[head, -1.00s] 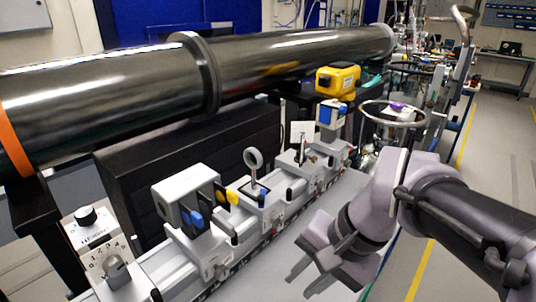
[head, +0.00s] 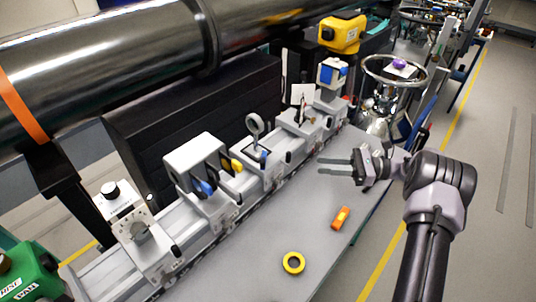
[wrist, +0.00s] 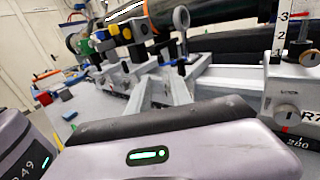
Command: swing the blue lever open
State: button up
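A blue lever (head: 203,187) stands on the front face of a grey box-shaped module (head: 195,155) on the rail, with a yellow tab (head: 236,165) to its right. My gripper (head: 320,167) is to the right of the module, over the grey bench top and apart from the lever. Its two fingers point left toward the rail, spread with nothing between them. The open fingers also show in the wrist view (wrist: 163,80). Small blue and yellow parts are far off at upper left there; I cannot tell which is the lever.
A yellow tape ring (head: 293,263) and an orange tool (head: 341,217) lie on the bench. A round mirror mount (head: 254,125) and other rail modules stand near my gripper. A large dark pipe (head: 130,75) runs behind. The bench front is mostly clear.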

jog(key=b, duration=0.3)
send_near(264, 157)
jog(key=s+a+r, duration=0.2)
jog(key=a, duration=0.7)
jog(key=shift+s, duration=0.35)
grip_shut()
